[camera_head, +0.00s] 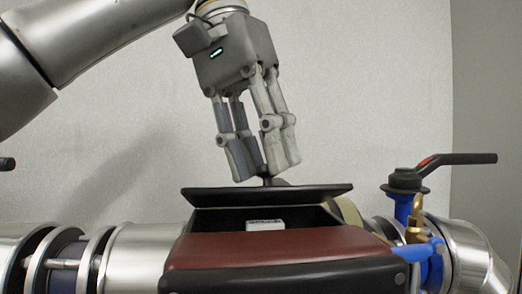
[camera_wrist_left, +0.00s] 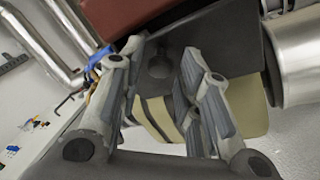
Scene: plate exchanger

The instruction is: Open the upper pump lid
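The upper pump lid (camera_head: 265,196) is a flat black plate with a small dark knob (camera_head: 272,181) on top. It sits raised above the dark red pump housing (camera_head: 280,247), with a gap at the front that shows the dark inside. My left gripper (camera_head: 265,172) points down at the knob from above. In the left wrist view its fingers (camera_wrist_left: 160,55) are apart, one on each side of the knob (camera_wrist_left: 159,64), with gaps visible. The dark lid also shows there (camera_wrist_left: 232,38). I cannot tell whether a finger touches the lid. My right gripper is not in view.
A white label (camera_head: 265,225) shows inside the housing. A blue valve with a black and red handle (camera_head: 455,160) stands to the right. Metal pipes (camera_head: 140,262) run along both sides. A pale wall is behind, and the space above the lid is clear except for my arm.

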